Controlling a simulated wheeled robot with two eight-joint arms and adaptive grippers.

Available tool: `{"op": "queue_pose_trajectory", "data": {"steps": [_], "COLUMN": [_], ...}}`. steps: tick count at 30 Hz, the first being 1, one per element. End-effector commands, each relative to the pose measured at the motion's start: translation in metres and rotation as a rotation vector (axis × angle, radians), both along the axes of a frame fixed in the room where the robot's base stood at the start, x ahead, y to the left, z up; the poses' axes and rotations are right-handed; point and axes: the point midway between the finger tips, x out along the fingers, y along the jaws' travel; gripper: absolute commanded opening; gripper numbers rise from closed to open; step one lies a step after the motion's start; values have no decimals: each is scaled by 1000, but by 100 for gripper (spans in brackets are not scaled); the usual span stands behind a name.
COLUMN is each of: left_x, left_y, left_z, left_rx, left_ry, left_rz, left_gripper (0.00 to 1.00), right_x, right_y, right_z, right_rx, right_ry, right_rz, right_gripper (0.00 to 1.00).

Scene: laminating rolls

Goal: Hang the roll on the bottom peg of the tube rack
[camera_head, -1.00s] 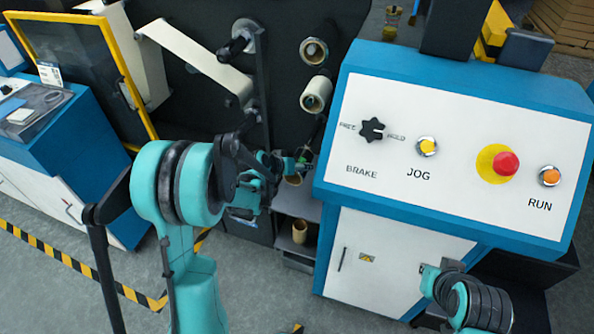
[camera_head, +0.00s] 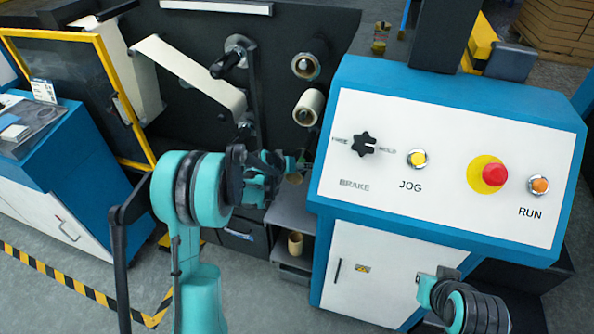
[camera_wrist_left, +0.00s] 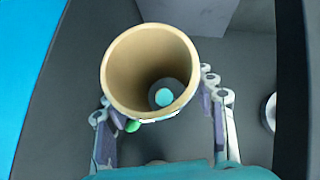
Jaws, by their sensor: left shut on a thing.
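The roll (camera_wrist_left: 118,72) is a tan cardboard tube with an open end toward the left wrist camera. My left gripper (camera_wrist_left: 165,118) is shut on it, one finger on each side. Through its bore a pale teal round spot shows. In the head view my left gripper (camera_head: 292,165) is beside the console's left edge, and a small tan part of the roll (camera_head: 294,178) shows below it. The dark machine panel (camera_head: 285,25) carries an upper roll (camera_head: 308,60) and a lower roll (camera_head: 308,107). I cannot make out an empty bottom peg. My right gripper (camera_head: 437,280) is small at lower right.
The control console (camera_head: 455,160) stands close to the right of my left gripper. A tan tube (camera_head: 295,243) stands on a low shelf below. A white web (camera_head: 190,75) slants across the panel to the left. A yellow-framed guard (camera_head: 112,80) stands farther left.

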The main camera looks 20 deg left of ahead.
Motion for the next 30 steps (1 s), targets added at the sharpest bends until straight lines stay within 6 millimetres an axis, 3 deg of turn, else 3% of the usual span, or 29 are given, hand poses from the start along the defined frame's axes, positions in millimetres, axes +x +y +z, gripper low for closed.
{"op": "queue_pose_trajectory", "data": {"steps": [30], "left_x": [65], "left_y": [-2], "left_z": [0], "left_rx": [0], "left_ry": [0], "left_rz": [0], "left_gripper": [24], "right_x": [0], "right_y": [0], "right_z": [0], "right_rx": [0], "right_ry": [0], "right_rz": [0], "right_gripper": [0]}}
